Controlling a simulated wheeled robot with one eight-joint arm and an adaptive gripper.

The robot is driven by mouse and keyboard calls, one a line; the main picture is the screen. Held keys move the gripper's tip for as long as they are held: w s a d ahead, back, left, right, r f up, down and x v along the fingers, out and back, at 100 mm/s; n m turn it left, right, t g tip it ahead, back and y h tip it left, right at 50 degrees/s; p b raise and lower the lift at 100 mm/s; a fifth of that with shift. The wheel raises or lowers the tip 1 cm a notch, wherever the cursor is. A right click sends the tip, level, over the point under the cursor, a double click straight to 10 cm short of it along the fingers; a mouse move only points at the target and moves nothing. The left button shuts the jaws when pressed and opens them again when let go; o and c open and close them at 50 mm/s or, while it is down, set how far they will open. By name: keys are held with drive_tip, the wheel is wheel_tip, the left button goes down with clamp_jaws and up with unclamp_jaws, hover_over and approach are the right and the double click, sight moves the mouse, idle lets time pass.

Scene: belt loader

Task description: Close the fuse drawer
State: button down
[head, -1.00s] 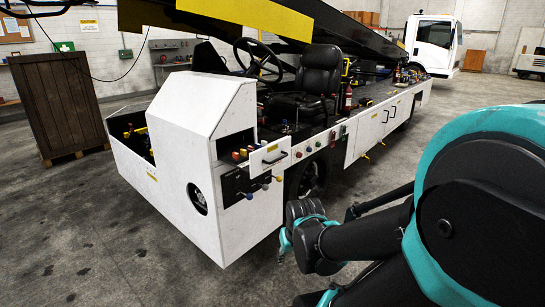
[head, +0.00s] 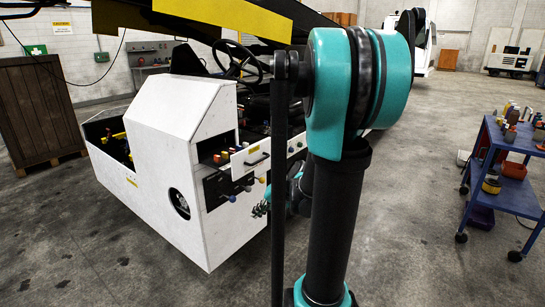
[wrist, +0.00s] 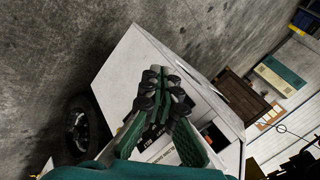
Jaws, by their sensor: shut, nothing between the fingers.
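The fuse drawer (head: 250,160) is a white-fronted drawer with a black handle and a yellow label, on the side of the white belt loader (head: 215,110). It stands pulled out, with coloured fuses (head: 221,157) showing behind its front. My gripper (head: 261,208) is just below and right of the drawer in the head view, partly hidden by my arm; I cannot tell the gap in depth. In the wrist view my gripper (wrist: 157,76) has its fingertips together and empty, in front of the loader's white body (wrist: 135,65). The fingers hide much of the drawer area there.
A control panel with coloured knobs (head: 232,198) lies under the drawer. A blue cart (head: 497,180) with small items stands at the right. A wooden crate (head: 35,105) stands at the far left. The grey floor between loader and cart is open.

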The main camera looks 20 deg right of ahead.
drive_tip(key=w+d+r+m+t+y, duration=0.2)
drive_tip(key=w+d+r+m+t, duration=0.15)
drive_tip(key=w+d, duration=0.6)
drive_tip(key=w+d+r+m+t+y, duration=0.4)
drive_tip(key=w+d, duration=0.3)
drive_tip(key=d, duration=0.6)
drive_tip(key=w+a+n+t+h, duration=0.1)
drive_tip(key=w+a, duration=0.7)
drive_tip(key=w, duration=0.3)
drive_tip(key=shift+a, duration=0.3)
drive_tip(key=shift+w+a+n, duration=0.1)
drive_tip(key=shift+w+n, duration=0.05)
drive_tip(key=shift+n, duration=0.1)
drive_tip(key=x, duration=2.2)
drive_tip(key=shift+w+r, duration=0.1)
drive_tip(key=shift+w, duration=0.05)
drive_tip(key=shift+w+r, duration=0.1)
drive_tip(key=shift+w, duration=0.05)
